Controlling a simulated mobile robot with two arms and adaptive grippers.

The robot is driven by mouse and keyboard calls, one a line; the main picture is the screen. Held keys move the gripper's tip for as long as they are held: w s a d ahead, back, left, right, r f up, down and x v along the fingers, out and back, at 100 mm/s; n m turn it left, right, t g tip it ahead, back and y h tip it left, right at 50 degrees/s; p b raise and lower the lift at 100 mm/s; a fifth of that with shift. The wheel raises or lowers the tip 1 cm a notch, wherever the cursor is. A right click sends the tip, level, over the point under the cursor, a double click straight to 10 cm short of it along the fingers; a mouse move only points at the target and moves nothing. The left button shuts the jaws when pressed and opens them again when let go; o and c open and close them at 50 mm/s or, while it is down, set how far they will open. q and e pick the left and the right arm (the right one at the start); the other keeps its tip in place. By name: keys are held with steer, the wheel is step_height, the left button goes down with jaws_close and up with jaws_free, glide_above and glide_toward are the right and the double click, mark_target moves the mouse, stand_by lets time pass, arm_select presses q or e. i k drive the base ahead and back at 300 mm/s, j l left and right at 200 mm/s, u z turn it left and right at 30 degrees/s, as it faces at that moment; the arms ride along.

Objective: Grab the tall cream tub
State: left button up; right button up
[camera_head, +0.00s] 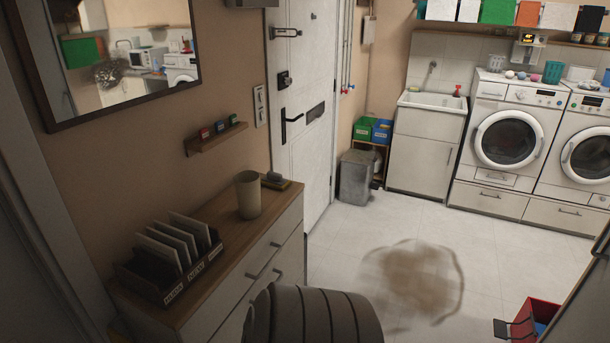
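The tall cream tub (248,195) stands upright on the wooden top of a white dresser (235,225), left of the middle of the head view. It is plain, beige-cream, and open at the top. Its near side is unobstructed, and nothing holds it. Neither of my grippers shows in this view.
A rack of upright cards (165,283) is on the dresser's near end. A small dark item on a tray (275,181) sits just behind the tub. A wall shelf (215,138) hangs above. A dark ribbed form, unidentified, covers the lower dresser front.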

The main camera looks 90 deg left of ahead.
mark_target(247, 184)
steer(key=u, duration=3.15)
steer(key=i+j+z, duration=0.1)
steer(key=j, duration=0.4)
steer(key=i+j+z, duration=0.15)
steer(key=j, duration=0.3)
steer(key=i+j+z, duration=0.1)
steer(key=j, duration=0.4)
